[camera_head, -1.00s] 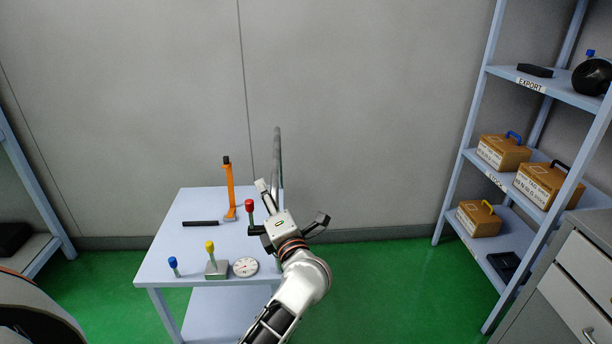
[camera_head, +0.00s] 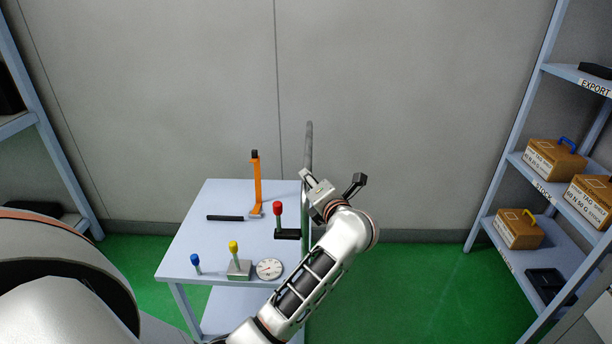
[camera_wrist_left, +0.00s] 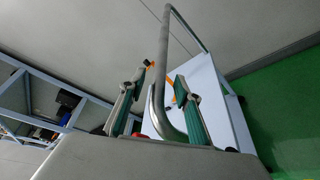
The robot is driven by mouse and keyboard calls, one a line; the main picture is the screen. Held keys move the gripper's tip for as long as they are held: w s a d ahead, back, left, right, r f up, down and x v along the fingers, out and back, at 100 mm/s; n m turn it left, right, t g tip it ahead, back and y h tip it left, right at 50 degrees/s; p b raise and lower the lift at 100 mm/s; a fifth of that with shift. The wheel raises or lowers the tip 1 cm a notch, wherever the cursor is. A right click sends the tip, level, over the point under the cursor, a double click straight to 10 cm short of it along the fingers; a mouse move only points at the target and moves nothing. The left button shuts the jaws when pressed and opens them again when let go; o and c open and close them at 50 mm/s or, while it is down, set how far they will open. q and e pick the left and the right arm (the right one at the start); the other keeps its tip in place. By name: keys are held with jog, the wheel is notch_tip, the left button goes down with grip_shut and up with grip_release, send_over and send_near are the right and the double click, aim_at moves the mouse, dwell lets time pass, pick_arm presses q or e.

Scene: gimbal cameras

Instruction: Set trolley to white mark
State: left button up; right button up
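The trolley (camera_head: 220,195) is a pale blue table with a lower shelf, standing on the green floor near the grey wall. Its upright metal handle rail (camera_head: 308,150) rises along its right side and curves in the left wrist view (camera_wrist_left: 163,65). My left gripper (camera_head: 332,177) is at the rail, with its fingers spread. In the left wrist view the rail passes between the open fingers of the left gripper (camera_wrist_left: 160,78), with gaps showing; contact cannot be told. No white mark shows. My right gripper is out of view.
Shelves (camera_head: 508,150) with boxes stand right. Green floor (camera_head: 420,285) between is clear.

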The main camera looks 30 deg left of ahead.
pick_arm(q)
jog(key=shift+x, duration=2.75)
grip_shut()
